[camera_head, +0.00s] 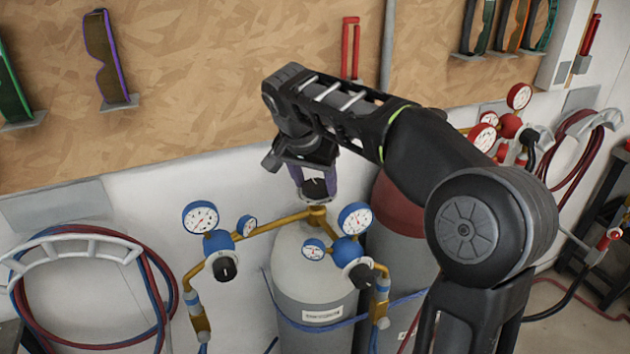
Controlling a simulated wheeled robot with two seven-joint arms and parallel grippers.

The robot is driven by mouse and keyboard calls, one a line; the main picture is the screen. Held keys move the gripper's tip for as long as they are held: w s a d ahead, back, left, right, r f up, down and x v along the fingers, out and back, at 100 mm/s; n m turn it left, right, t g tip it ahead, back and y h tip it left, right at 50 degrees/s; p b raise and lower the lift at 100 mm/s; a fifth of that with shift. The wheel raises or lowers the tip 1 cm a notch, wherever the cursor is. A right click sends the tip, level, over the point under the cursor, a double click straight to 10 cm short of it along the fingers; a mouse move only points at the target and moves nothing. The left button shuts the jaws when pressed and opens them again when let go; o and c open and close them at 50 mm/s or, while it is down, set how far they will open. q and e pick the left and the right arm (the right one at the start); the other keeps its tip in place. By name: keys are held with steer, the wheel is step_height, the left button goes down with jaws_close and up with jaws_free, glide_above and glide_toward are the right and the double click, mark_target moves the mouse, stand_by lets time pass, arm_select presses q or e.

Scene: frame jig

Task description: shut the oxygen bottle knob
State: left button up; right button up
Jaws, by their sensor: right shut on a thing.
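The oxygen bottle (315,285) is a light grey cylinder with a white label, standing against the wall. Brass pipes and blue gauges (201,217) branch from its top. Its dark knob (314,188) sits above the brass valve, between my right gripper's fingers. My right gripper (315,184) points down from above and is shut on the knob; the fingers partly hide it. My left gripper is not in view.
A red cylinder (396,210) stands just right of the bottle, partly behind my right arm. Red gauges (519,97) are at the right. Coiled hoses (85,290) hang at the left. Safety glasses (107,55) hang on the wooden board.

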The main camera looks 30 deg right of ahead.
steer(key=o, duration=1.4)
steer(key=shift+s+a+r, duration=0.1)
steer(key=shift+a+r, duration=0.15)
steer(key=shift+r, duration=0.35)
steer(key=p+v, duration=0.3)
steer(key=v, duration=0.3)
steer(key=shift+s+a+r+p, duration=0.15)
steer(key=shift+r+p, duration=0.1)
steer(key=shift+p, duration=0.05)
steer(key=shift+f, duration=0.1)
